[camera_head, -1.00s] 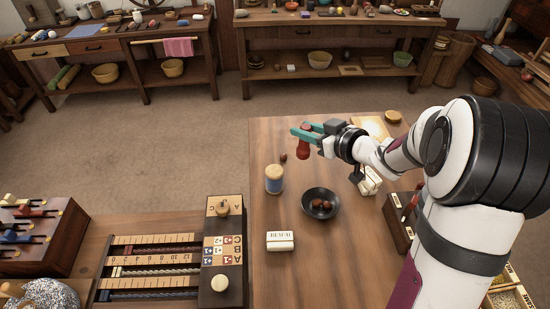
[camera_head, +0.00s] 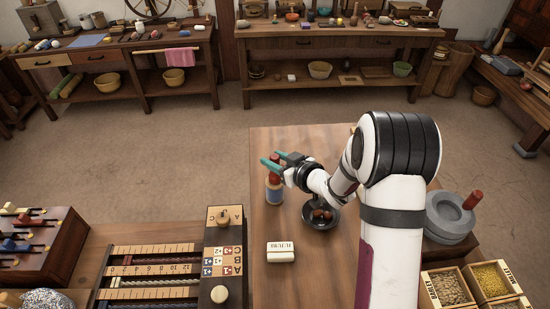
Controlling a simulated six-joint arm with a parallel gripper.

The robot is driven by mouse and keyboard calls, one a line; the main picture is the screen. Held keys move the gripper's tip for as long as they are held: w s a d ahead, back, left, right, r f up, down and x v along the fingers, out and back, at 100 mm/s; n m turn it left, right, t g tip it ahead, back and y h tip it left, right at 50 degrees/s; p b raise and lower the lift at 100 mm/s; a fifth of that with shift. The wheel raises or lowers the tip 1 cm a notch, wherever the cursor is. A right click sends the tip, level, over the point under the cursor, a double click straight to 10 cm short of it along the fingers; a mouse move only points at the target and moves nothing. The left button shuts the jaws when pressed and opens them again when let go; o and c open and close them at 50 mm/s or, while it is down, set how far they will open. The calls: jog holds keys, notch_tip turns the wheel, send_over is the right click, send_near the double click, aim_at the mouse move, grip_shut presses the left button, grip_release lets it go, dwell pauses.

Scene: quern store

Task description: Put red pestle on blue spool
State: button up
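My gripper (camera_head: 272,164) has teal fingers and is shut on the red pestle (camera_head: 274,173), which hangs upright between them. The blue spool (camera_head: 274,192) stands upright on the wooden table. The pestle's lower end is directly over the spool in this view and hides part of its pale top. I cannot tell whether the pestle touches the spool.
A dark bowl (camera_head: 321,215) with brown balls is right of the spool, partly under my arm. A white lettered block (camera_head: 281,252) lies nearer. A grey quern (camera_head: 450,215) with a red handle and a seed box (camera_head: 447,289) are at right. Bare table (camera_head: 325,275) shows in front.

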jog(key=shift+o, duration=1.1)
jog(key=shift+r, duration=0.25)
jog(key=s+d+r+m+g+h, duration=0.1)
jog(key=s+d+r+m+h, duration=0.25)
jog(key=s+d, duration=0.35)
jog(key=s+d+r+m+g+h, duration=0.25)
jog(key=s+d+h, duration=0.25)
jog(key=s+d, duration=0.25)
jog(key=s+a+m+g+y, duration=0.1)
jog(key=s+a, duration=0.3)
jog(key=s, duration=0.4)
jog(key=s+a+r+m+g+y, duration=0.1)
jog(key=s+a+m+g, duration=0.2)
jog(key=s, duration=0.6)
jog(key=s+a+m+g+y, duration=0.1)
jog(key=s+a+g, duration=0.3)
jog(key=s, duration=0.4)
jog(key=shift+s+a+r+m, duration=0.15)
jog(key=shift+s+a+m, duration=0.3)
jog(key=shift+a, duration=0.3)
